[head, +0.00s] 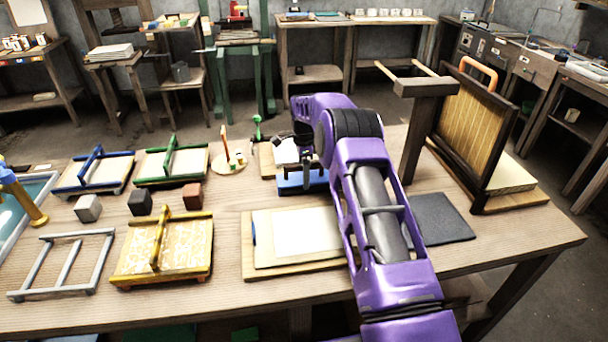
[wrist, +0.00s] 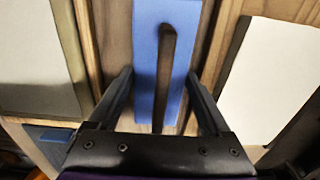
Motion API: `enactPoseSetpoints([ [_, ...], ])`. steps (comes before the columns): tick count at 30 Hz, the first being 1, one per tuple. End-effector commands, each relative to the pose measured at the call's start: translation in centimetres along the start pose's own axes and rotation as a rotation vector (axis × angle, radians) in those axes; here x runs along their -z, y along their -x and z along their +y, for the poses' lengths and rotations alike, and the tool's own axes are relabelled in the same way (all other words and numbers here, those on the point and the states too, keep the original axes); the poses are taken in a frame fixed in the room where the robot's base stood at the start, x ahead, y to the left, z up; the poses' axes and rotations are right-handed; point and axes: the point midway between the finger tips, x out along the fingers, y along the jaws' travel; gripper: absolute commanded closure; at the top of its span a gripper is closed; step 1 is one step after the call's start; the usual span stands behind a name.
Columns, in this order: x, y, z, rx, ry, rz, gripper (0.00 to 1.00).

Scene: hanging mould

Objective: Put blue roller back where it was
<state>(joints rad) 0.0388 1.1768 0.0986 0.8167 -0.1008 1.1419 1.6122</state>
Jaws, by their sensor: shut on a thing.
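The blue roller (head: 300,183) shows in the head view as a blue block-like piece near the table's middle, just behind the board with the white sheet. In the wrist view the blue roller (wrist: 146,60) lies lengthwise between the fingers, with a narrow dark bar over it. My gripper (wrist: 160,76) has one finger on each side of the blue piece and is shut on it. My gripper (head: 304,165) points down in the head view. I cannot tell whether the roller touches the table.
A board with a white sheet (head: 300,233) lies in front, beside a dark slab (head: 438,218). A tilted wooden frame (head: 468,125) stands at right. Blue (head: 95,172), green (head: 173,165) and yellow (head: 163,252) framed moulds and small blocks (head: 140,202) lie left.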

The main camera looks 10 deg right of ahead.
Motion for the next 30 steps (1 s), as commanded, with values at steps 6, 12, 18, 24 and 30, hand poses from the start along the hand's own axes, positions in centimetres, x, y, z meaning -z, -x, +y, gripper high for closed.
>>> enactPoseSetpoints([
  [6,0.0,-1.2,0.5,-0.017,0.001,0.000,0.09],
  [12,0.0,-1.0,0.4,-0.013,0.001,0.000,0.00],
  [18,0.0,0.0,0.3,-0.010,0.000,-0.001,0.00],
  [24,0.0,3.3,0.1,-0.005,0.001,0.001,0.00],
  [30,0.0,7.9,0.1,-0.005,0.001,0.000,0.00],
])
